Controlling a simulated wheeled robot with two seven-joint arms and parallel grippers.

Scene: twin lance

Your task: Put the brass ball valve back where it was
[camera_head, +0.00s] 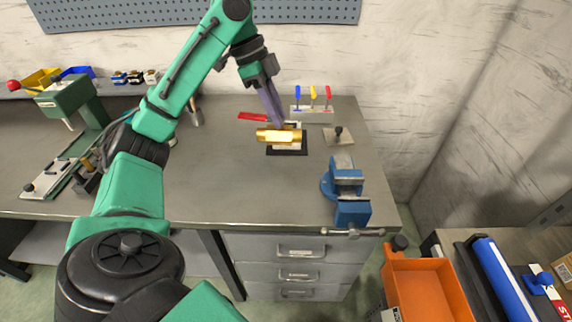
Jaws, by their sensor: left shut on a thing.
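The brass ball valve (268,136) is a shiny golden piece at the middle of the grey workbench (225,185). It lies lengthwise across the picture, over a small stand with a black base (287,152). I cannot tell whether it touches the stand. My left gripper (277,123) reaches down from above and behind, and its fingers are shut on the valve. The fingertips are partly hidden by the valve. My right gripper is not in view.
A blue vise (347,190) stands at the bench's right front edge. Behind the valve are a rack of colored-handled tools (312,108) and a red flat piece (252,117). A small plate with a black knob (339,135) lies to the right. An orange bin (425,292) is lower right.

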